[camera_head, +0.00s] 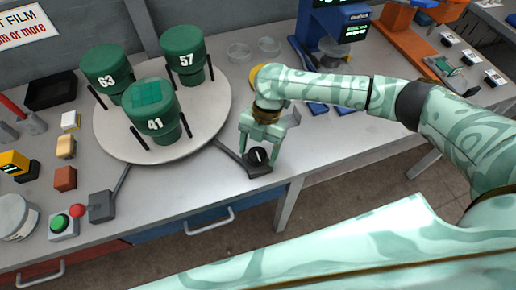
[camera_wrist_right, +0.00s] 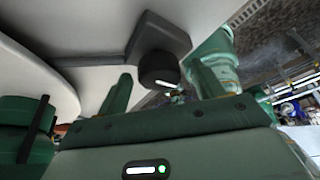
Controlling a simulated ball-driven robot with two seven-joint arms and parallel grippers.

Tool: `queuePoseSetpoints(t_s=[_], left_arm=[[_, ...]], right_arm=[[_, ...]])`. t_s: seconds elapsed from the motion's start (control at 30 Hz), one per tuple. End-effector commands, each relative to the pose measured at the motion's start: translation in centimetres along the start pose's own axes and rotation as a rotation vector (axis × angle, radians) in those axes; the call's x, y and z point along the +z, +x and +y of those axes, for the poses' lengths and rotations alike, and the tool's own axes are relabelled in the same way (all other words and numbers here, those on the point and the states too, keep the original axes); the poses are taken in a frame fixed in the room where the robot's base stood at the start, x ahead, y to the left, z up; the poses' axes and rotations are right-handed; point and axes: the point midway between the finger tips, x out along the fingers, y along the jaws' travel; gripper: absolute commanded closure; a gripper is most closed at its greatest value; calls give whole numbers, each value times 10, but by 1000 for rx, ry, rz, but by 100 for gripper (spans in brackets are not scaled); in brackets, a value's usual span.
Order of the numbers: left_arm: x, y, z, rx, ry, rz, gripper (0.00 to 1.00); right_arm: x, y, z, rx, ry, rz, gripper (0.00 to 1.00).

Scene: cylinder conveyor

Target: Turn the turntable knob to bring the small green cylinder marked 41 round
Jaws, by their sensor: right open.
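The green cylinder marked 41 (camera_head: 152,112) stands upright at the front of the round white turntable (camera_head: 205,115). The cylinders marked 63 (camera_head: 106,70) and 57 (camera_head: 184,58) stand behind it, each between black posts. The black turntable knob (camera_head: 259,157) sits on a dark base at the table's front edge. My right gripper (camera_head: 261,152) is open, with its fingers reaching down around or beside the knob. In the right wrist view the knob (camera_wrist_right: 158,68) shows between the two green fingers (camera_wrist_right: 165,85), apart from both. My left gripper is not in view.
A box with a green button (camera_head: 60,224) and a red knob (camera_head: 77,211) stand at the front left. Small blocks (camera_head: 65,178) lie left of the turntable. A blue device (camera_head: 325,35) and glass dishes (camera_head: 240,52) stand at the back.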

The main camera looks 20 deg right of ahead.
Motion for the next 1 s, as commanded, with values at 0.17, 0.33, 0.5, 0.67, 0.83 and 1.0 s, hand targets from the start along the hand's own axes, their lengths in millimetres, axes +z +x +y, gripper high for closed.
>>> queuePoseSetpoints(t_s=[0.17,0.33,0.5,0.67,0.83,1.0], left_arm=[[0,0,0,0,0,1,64],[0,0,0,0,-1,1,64],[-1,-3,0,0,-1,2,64],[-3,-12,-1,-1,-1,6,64],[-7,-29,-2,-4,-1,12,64],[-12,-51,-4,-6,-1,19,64]], right_arm=[[0,0,0,0,0,0,54],[0,0,0,-1,0,0,76],[0,-1,0,4,11,0,76],[-1,-3,-1,21,56,1,76],[-2,-5,-2,61,151,2,76],[-4,-6,-3,116,286,2,76]])
